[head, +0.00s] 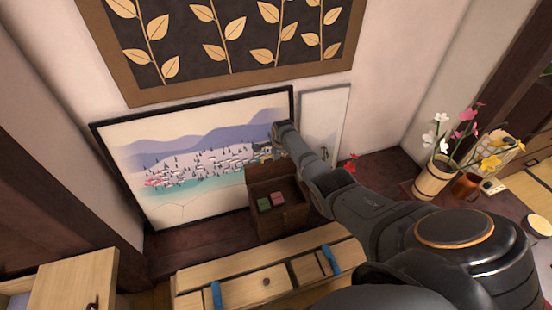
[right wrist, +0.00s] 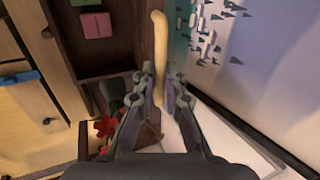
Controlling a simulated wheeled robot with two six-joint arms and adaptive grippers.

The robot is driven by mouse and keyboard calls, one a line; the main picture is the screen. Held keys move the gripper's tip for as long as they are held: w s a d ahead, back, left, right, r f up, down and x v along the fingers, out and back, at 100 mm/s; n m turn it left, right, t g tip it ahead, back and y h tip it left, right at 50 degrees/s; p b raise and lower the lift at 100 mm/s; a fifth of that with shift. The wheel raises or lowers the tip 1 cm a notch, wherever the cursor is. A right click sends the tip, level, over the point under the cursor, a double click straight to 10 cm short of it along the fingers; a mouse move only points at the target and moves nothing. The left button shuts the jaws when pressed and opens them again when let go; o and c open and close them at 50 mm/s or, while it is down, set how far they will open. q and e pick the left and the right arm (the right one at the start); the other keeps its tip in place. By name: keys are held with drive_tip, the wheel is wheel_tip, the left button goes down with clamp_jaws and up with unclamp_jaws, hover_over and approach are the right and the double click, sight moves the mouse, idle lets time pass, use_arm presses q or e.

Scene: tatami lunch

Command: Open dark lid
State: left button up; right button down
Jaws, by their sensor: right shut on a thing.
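The dark wooden box (head: 282,222) stands on the dark ledge against the wall, open at the top. Its dark lid (head: 266,172) stands raised at the back of the box. A green block (head: 264,204) and a pink block (head: 278,198) lie inside; both also show in the right wrist view. My right gripper (head: 262,148) is at the lid's top edge, its fingers partly hidden in the head view. My left gripper is out of view.
A framed landscape picture (head: 190,135) leans on the wall behind the box, beside a pale panel (head: 325,110). A light wooden chest (head: 255,285) with blue straps stands in front.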

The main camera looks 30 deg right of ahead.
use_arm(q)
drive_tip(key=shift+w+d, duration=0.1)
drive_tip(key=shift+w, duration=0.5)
use_arm(e)
drive_tip(key=shift+w+d+r, duration=0.2)
drive_tip(key=shift+w, duration=0.45)
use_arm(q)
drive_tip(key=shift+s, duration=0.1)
use_arm(e)
drive_tip(key=c, duration=1.4)
unclamp_jaws()
drive_tip(key=v, duration=1.2)
drive_tip(key=shift+s, duration=0.15)
